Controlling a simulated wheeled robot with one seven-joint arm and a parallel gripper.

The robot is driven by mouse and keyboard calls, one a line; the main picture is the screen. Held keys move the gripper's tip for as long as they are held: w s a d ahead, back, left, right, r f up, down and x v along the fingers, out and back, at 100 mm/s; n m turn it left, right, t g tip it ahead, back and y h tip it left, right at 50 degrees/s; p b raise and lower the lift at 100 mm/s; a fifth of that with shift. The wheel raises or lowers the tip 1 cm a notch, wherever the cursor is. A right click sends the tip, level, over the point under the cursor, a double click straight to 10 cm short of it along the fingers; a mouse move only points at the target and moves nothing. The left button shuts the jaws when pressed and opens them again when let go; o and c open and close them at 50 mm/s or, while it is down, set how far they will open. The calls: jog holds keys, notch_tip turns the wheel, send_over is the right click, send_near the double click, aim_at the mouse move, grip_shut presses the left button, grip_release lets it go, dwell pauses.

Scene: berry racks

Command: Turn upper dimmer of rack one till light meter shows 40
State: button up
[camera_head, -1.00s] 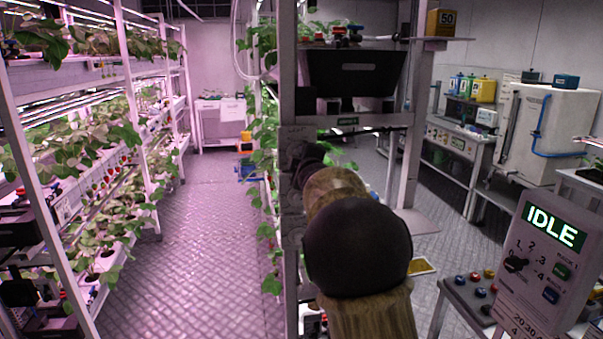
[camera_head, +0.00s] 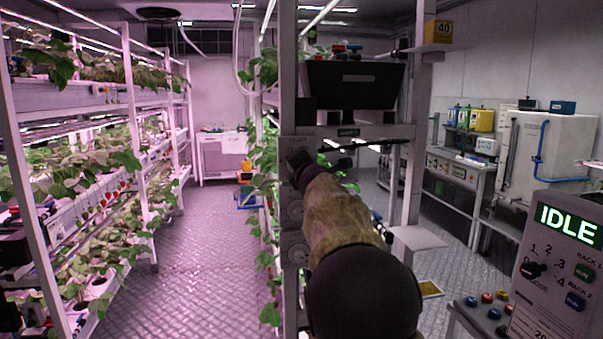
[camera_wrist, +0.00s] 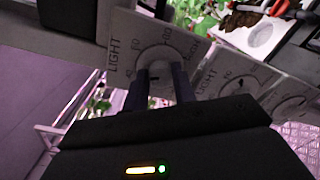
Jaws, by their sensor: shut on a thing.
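Two more dials, a middle one (camera_wrist: 237,82) and a lower one (camera_wrist: 290,104), lie beside the held one. A dark box (camera_head: 354,85) hangs right of the post. A panel reading IDLE (camera_head: 566,228) stands at the right. The aisle floor (camera_head: 195,240) at left is clear.

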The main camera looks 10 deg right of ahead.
jog(key=shift+f+n, duration=0.15)
jog(key=shift+n, duration=0.45)
jog(key=o, duration=1)
jog(key=shift+a, duration=0.1)
jog(key=shift+s, duration=0.1)
jog(key=s+b, duration=0.9)
jog(key=s, duration=0.8)
jog(key=shift+a+r, duration=0.15)
jog(key=shift+r, duration=0.05)
jog(key=shift+s, duration=0.1)
